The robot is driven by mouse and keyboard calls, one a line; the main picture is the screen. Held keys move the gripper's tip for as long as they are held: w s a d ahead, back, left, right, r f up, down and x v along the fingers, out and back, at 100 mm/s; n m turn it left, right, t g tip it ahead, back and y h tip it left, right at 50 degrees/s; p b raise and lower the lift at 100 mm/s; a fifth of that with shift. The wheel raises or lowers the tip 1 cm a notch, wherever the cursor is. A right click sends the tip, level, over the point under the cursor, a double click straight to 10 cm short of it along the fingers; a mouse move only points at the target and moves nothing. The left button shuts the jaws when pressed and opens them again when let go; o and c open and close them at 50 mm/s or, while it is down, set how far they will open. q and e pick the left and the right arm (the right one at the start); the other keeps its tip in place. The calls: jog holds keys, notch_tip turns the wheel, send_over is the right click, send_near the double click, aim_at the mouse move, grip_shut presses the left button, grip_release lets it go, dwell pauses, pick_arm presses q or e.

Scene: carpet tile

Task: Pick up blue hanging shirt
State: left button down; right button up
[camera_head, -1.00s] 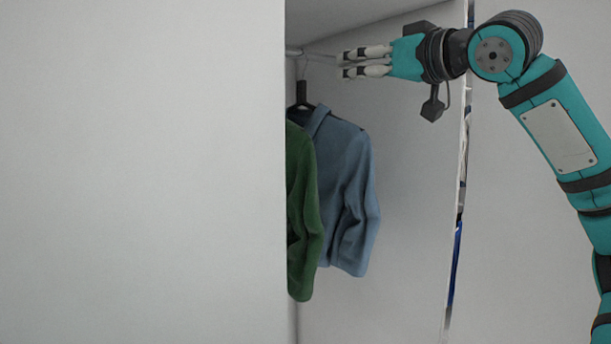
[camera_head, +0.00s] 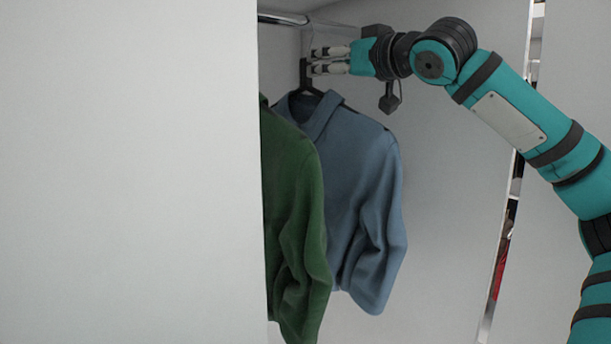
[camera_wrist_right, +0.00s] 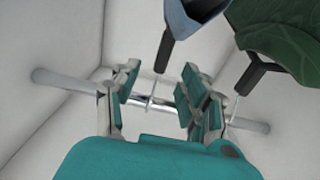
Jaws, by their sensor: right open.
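The blue shirt (camera_head: 355,190) hangs on a dark hanger (camera_head: 306,80) from the metal rail (camera_head: 283,18) inside the wardrobe. My right gripper (camera_head: 314,60) comes in from the right, with its fingertips at the neck of the hanger. In the right wrist view the gripper (camera_wrist_right: 155,95) is open, and the thin hook of the blue shirt's hanger (camera_wrist_right: 165,50) runs between the spread fingers to the rail (camera_wrist_right: 80,85). The blue shirt's collar (camera_wrist_right: 190,15) shows at the top there. My left gripper is not in view.
A green shirt (camera_head: 292,220) hangs in front of the blue one, at its left. Its hanger (camera_wrist_right: 255,75) is just right of my right fingers in the wrist view. A white panel (camera_head: 130,170) covers the left. The wardrobe's inner wall (camera_head: 450,200) is at the right.

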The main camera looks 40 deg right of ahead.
aim_at(310, 63)
jog(key=shift+w+d+r+p, duration=0.1)
jog(key=shift+w+d+p, duration=0.1)
jog(key=shift+w, duration=0.4)
jog(key=shift+w+d+p, duration=0.1)
jog(key=shift+w+p, duration=0.1)
jog(key=shift+w, duration=0.35)
jog(key=shift+w+a+r+p, duration=0.3)
jog(key=shift+w+r+p, duration=0.15)
jog(key=shift+w+p, duration=0.45)
jog(key=w, duration=0.1)
jog(key=w+p, duration=0.1)
jog(key=w, duration=0.1)
jog(key=shift+w+d+f, duration=0.15)
jog(key=shift+d+f, duration=0.15)
jog(key=shift+f, duration=0.05)
jog(key=shift+s, duration=0.2)
jog(key=shift+s+r, duration=0.1)
jog(key=shift+c, duration=1.4)
grip_shut()
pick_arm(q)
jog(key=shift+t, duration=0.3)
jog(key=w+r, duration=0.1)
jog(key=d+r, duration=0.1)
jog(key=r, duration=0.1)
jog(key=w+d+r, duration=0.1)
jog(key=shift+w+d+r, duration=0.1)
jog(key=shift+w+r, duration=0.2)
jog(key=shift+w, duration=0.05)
